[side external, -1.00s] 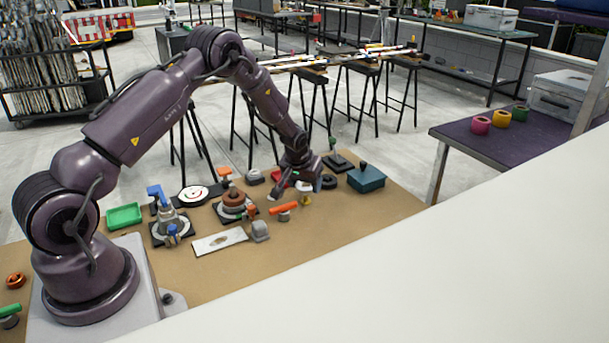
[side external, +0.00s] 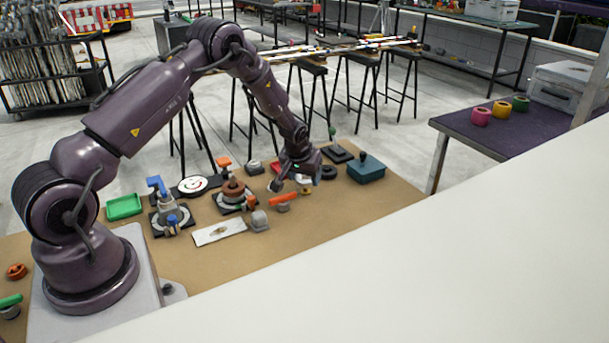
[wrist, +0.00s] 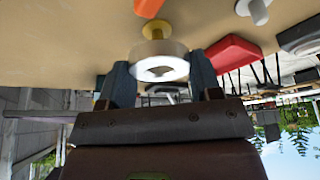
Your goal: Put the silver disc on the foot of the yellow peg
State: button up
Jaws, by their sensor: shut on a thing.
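The silver disc (wrist: 160,62) is a thick ring, held between the two fingers of my gripper (wrist: 162,80) in the wrist view. My gripper is shut on it. The yellow peg (wrist: 156,29) shows just beyond the disc, with its round flange in sight. The disc overlaps the peg in the picture, and I cannot tell whether it is around the peg or only in front of it. In the side external view, my gripper (side external: 296,180) is low over the board, close to the yellow peg (side external: 306,191), which is small there.
An orange-topped part (side external: 283,198) stands close to the left of the peg. A red block (wrist: 232,52) lies on the other side, near a finger. A teal box (side external: 366,169) stands to the right. The board's front right is clear.

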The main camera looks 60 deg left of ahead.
jog(key=shift+f, duration=0.25)
dwell(0.3)
jog(key=shift+f, duration=0.35)
jog(key=shift+f, duration=0.85)
dwell(1.4)
jog(key=o, duration=1.3)
jog(key=shift+c, duration=0.2)
notch_tip(320, 180, up, 7)
jog(key=shift+r, duration=0.2)
jog(key=shift+s, duration=0.1)
